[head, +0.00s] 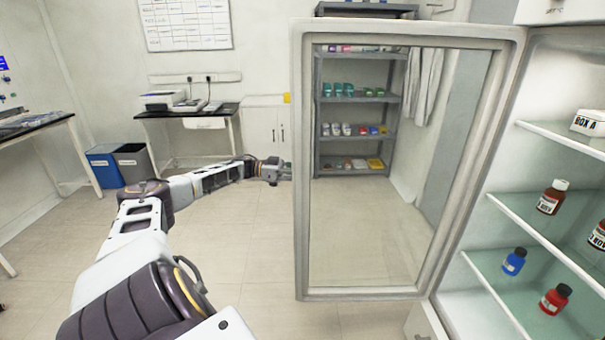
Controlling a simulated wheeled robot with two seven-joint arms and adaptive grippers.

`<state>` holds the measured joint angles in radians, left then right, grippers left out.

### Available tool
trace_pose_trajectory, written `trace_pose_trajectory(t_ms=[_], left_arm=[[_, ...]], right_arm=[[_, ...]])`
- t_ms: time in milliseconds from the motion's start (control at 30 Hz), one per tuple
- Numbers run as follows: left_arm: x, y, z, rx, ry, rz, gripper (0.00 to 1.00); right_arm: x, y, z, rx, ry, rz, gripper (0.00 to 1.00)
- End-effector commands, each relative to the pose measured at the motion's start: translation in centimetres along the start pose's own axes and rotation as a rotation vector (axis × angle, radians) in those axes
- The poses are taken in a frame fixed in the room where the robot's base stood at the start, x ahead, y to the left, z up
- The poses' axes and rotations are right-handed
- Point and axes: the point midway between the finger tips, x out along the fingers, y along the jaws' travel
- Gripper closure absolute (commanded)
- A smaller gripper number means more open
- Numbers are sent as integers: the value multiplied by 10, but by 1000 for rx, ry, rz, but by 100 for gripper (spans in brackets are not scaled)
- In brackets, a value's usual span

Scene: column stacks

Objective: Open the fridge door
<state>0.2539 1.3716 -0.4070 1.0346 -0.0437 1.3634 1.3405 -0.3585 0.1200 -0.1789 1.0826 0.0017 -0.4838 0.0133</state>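The fridge door (509,150) stands wide open, a light grey frame around a clear glass pane, hinged at the right. The fridge interior (560,80) shows at the right, with glass shelves holding a brown bottle (552,197), a blue bottle (514,261), a red bottle (555,299) and a white box (588,123). My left arm reaches forward from the lower left. Its gripper (284,170) is at the door's left, free edge; its fingertips are small and partly hidden there, so I cannot tell whether it is open or touches the door. My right gripper is not in view.
Through the glass, a grey shelf rack (358,99) with several small items stands at the back wall. Blue and grey bins (118,165) and black-topped tables (190,112) are at the left. The floor (240,230) between my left arm and the door is clear.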

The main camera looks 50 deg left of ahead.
Motion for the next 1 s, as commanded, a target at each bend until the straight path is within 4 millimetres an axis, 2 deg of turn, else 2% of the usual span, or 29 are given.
trace_pose_trajectory(t_ms=[567,600,733,1000], left_arm=[[-2,-2,-3,2,2,-4,100],[-2,-2,-3,2,2,-4,78],[-1,-1,-2,1,1,-3,61],[-1,0,0,0,-1,-2,59]], right_arm=[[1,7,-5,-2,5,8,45],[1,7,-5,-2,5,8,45],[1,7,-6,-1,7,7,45],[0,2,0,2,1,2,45]])
